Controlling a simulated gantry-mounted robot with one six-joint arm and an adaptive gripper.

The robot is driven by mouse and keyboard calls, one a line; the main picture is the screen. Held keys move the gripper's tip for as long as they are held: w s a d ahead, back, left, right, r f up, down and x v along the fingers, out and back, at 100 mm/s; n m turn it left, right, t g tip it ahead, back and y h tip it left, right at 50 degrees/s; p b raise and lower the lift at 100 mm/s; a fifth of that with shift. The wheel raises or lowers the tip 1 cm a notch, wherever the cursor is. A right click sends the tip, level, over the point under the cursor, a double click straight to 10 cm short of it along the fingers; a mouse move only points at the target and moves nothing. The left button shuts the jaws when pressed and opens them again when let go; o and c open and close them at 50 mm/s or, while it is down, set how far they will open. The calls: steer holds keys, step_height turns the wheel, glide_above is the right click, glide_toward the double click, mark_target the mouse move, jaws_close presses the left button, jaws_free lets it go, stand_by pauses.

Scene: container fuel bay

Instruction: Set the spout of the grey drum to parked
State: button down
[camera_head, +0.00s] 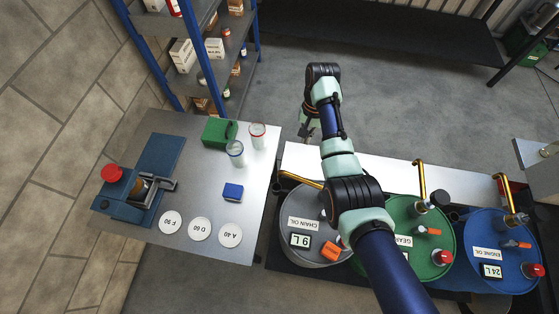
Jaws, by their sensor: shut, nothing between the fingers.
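The grey drum (312,208) stands at the lower middle, labelled CHAIN OIL, with a display reading 9 L. Its brass spout (300,181) extends toward the upper left, over the near-left end of the white strip. An orange part (331,250) sits on the drum's top. My arm covers the drum's right side. My gripper (306,132) is shut and empty, hanging above the far side of the white strip, apart from the spout. Its fingertips are small and partly blurred into the background.
The green drum (432,240) and blue drum (485,250) stand to the right, each with an upright brass spout. A shelf rack (223,60) stands behind.

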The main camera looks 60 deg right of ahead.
mark_target(297, 178)
steer(key=s+a+f+b, duration=0.1)
steer(key=a+f, duration=0.1)
steer(key=f, duration=0.4)
steer(key=s+a+f+b, duration=0.1)
steer(key=a+f, duration=0.2)
steer(key=f, duration=0.2)
steer(key=shift+s+a+f+m+y+b, duration=0.25)
steer(key=shift+a+f+m+y+b, duration=0.05)
steer(key=shift+f, duration=0.1)
steer(key=shift+r, duration=0.1)
steer(key=a+p, duration=0.1)
steer(key=p, duration=0.1)
steer(key=a+n+p, duration=0.1)
steer(key=p, duration=0.1)
steer(key=shift+a+r+g+p, duration=0.1)
steer(key=shift+r+g+p, duration=0.2)
steer(key=shift+r, duration=0.05)
steer(key=shift+a+f+p, duration=0.15)
steer(key=shift+a+p, duration=0.1)
steer(key=shift+p, duration=0.05)
steer(key=shift+f, duration=0.3)
